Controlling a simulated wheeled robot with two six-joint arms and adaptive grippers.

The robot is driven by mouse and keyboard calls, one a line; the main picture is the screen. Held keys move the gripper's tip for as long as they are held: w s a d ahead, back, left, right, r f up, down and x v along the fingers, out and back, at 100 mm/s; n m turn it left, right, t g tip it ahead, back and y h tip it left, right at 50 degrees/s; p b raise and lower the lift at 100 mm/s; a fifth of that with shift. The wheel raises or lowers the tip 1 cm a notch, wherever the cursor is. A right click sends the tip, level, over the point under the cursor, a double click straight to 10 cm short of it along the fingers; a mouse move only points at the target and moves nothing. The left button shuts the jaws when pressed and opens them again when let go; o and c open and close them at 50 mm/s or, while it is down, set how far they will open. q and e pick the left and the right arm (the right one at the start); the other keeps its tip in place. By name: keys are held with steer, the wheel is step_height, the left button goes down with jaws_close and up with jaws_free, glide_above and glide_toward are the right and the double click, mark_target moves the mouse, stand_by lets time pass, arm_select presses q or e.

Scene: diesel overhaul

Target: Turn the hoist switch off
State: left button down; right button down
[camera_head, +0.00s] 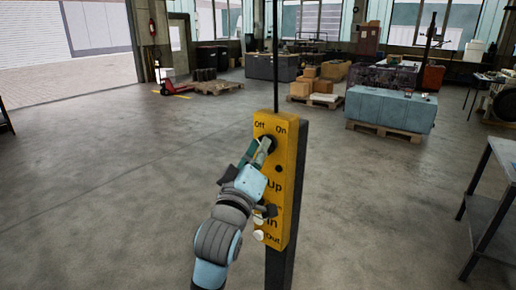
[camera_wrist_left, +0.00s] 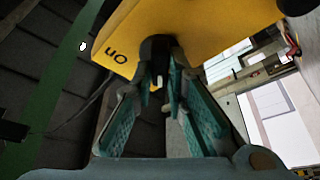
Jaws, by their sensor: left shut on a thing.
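The yellow hoist control box (camera_head: 284,210) stands upright on a dark post, with "Off" and "On" marked at its top. The black hoist switch (camera_wrist_left: 157,47) is a knob just below those marks, and my gripper partly covers it in the head view. My left gripper (camera_head: 264,150) reaches up to the switch. In the left wrist view its teal fingers (camera_wrist_left: 166,80) are on either side of the knob, shut on it. The knob's exact setting is hard to tell. My right gripper is not in view.
Below the switch the box has buttons marked "Up", "In" and "Out". A metal table (camera_head: 497,160) stands at the right edge. A blue-grey block (camera_head: 392,108) on a pallet and cardboard boxes (camera_head: 334,71) are farther back. The floor on the left is clear.

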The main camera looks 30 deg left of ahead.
arm_select(q)
steer(key=shift+r, duration=0.1)
steer(key=c, duration=1.6)
jaws_free()
steer(key=shift+d, duration=0.1)
steer(key=shift+w, duration=0.2)
steer(key=shift+f, duration=0.25)
steer(key=v, duration=0.7)
steer(key=shift+s, duration=0.3)
steer(key=shift+w, duration=0.15)
